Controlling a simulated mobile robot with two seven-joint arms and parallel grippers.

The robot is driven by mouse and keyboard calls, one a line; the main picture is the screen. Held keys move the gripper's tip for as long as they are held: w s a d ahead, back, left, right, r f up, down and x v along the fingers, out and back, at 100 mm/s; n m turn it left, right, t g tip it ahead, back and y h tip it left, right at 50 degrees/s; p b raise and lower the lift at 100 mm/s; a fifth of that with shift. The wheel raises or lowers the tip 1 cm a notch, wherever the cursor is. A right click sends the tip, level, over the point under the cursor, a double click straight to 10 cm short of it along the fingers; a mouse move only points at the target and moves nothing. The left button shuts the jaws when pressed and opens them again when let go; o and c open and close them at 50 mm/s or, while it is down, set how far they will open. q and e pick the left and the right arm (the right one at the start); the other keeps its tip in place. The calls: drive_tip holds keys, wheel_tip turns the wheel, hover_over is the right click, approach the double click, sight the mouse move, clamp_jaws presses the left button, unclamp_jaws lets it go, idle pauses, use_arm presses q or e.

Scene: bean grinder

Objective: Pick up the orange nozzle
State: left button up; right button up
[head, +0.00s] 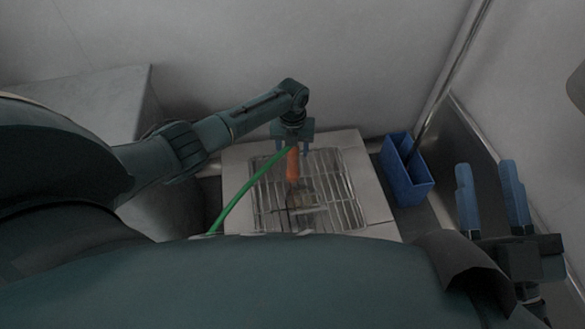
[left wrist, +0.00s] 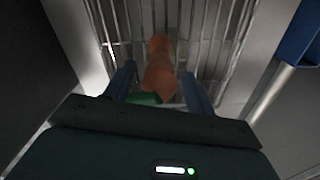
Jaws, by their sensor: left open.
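The orange nozzle (head: 293,165) stands out against a metal grate (head: 340,190), with a green hose (head: 245,190) running from its upper end down to the left. In the left wrist view the nozzle (left wrist: 159,68) lies between the two blue fingers of my left gripper (left wrist: 160,85), with visible gaps on both sides. The left gripper (head: 292,148) is open over the nozzle's hose end in the head view. A bit of the green hose (left wrist: 145,98) shows near the palm. My right gripper (head: 490,190) is open and empty at the right, fingers pointing up the picture.
A blue two-slot container (head: 405,180) stands right of the grate, beside a slanting metal pole (head: 450,70). The grate sits in a pale square surround (head: 370,170). A grey block (head: 110,95) stands at the left behind my left arm. A wall closes off the back.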

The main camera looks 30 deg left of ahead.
use_arm(q)
drive_tip(key=shift+f, duration=0.65)
drive_tip(key=shift+c, duration=0.5)
clamp_jaws()
drive_tip(key=shift+r, duration=0.1)
